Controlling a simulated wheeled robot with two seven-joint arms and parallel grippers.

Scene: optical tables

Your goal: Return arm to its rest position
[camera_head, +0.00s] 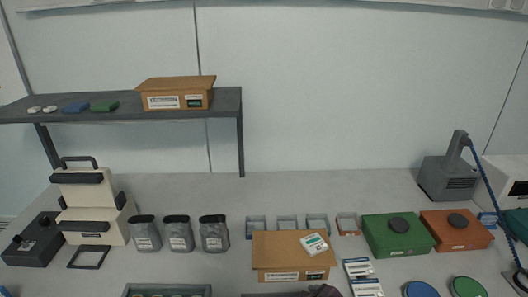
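Neither of my grippers shows clearly in the head view. A dark shape at the bottom edge, just in front of the cardboard box (262,262) on the table, may be part of one of my arms. It is cut off by the frame, and I cannot tell which arm it is. No fingertips are visible, and nothing is seen held. A small white and green packet (314,244) lies on top of that box.
Grey jars (177,233) and a cream instrument (92,212) stand left on the table (330,195). A green case (398,236), an orange case (456,229) and a grey device (447,180) stand right. A shelf (222,103) holds another box. The table's back middle is clear.

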